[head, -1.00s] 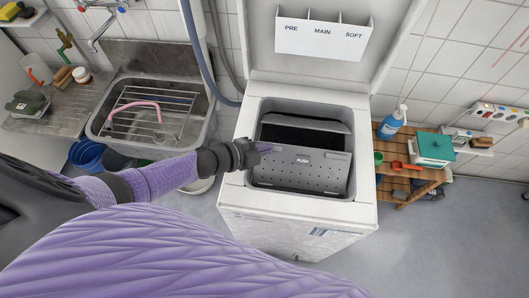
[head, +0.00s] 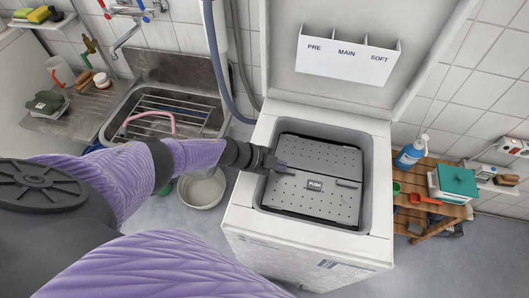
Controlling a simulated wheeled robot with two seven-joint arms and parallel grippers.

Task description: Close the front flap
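The front flap (head: 318,206) is a grey perforated panel with a PUSH button (head: 315,184), in the drum opening of the white top-loading washer (head: 240,220). It lies almost level with the rear perforated flap (head: 320,153), and their edges meet along a line across the drum. I cannot tell whether they are latched. My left gripper (head: 280,165) is at the left side of the opening, its fingertips over the flaps' left edge near that line. Whether it touches is unclear, and its fingers are too small to read. My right gripper is not in view.
The washer's raised lid (head: 285,75) stands behind the opening, with a PRE, MAIN, SOFT dispenser (head: 346,58). A steel sink (head: 190,92) is at left, with a pale basin (head: 202,190) on the floor. A wooden shelf (head: 433,212) with a blue bottle (head: 411,153) is at right.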

